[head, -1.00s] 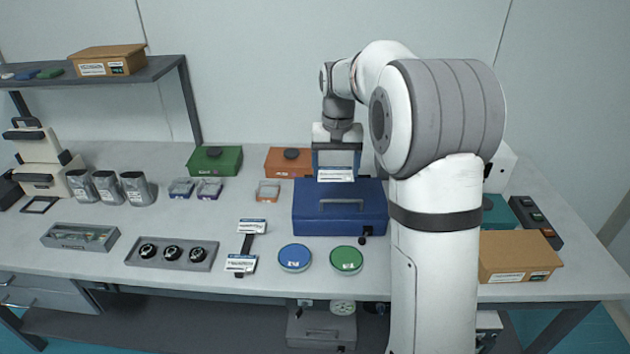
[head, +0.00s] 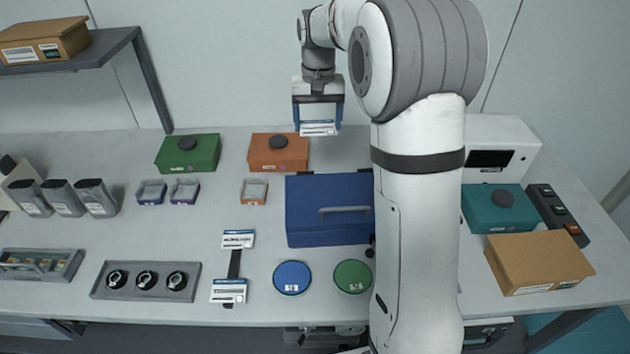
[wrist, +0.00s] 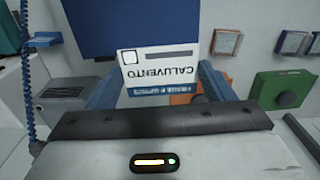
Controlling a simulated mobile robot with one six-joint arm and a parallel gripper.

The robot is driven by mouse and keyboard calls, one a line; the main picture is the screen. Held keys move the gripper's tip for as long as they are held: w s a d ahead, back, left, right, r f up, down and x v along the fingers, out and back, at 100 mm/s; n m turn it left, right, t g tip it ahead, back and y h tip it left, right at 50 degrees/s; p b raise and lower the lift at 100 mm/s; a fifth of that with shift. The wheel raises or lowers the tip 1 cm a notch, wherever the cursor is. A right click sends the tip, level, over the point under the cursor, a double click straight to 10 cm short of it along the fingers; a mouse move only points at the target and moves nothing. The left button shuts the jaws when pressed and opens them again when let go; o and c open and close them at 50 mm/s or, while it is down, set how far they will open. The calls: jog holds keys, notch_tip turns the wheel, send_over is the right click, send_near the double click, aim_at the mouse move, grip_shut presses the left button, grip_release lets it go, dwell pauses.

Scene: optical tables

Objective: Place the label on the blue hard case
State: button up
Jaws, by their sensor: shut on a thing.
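The blue hard case (head: 318,210) lies closed on the table, its right part hidden behind my arm in the head view. Its lid also shows at the top of the wrist view (wrist: 140,22). My gripper (head: 318,127) is shut on a white label with a blue strip (head: 318,130). In the wrist view the label (wrist: 160,68) sits between the blue fingers, its print upside down and reading CALUVENTO. In the head view the gripper is above and behind the case, and the label appears apart from it.
An orange case (head: 278,154) and a green case (head: 187,153) stand left of the gripper. Blue (head: 292,278) and green (head: 352,276) round tins lie in front of the blue case. More labels lie on a dark stand (head: 233,264). A cardboard box (head: 540,262) is at right.

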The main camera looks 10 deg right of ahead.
jog(key=shift+a+f+b, duration=0.1)
jog(key=shift+f+b, duration=0.3)
jog(key=shift+f, duration=0.5)
jog(key=shift+s+f+b, duration=0.3)
jog(key=shift+s+b, duration=0.05)
jog(key=shift+b, duration=0.05)
jog(key=b, duration=0.7)
send_over(317, 190)
notch_tip(317, 190, down, 7)
notch_tip(317, 190, down, 10)
jog(key=shift+w+f, duration=0.1)
jog(key=shift+f, duration=0.1)
jog(key=shift+f, duration=0.1)
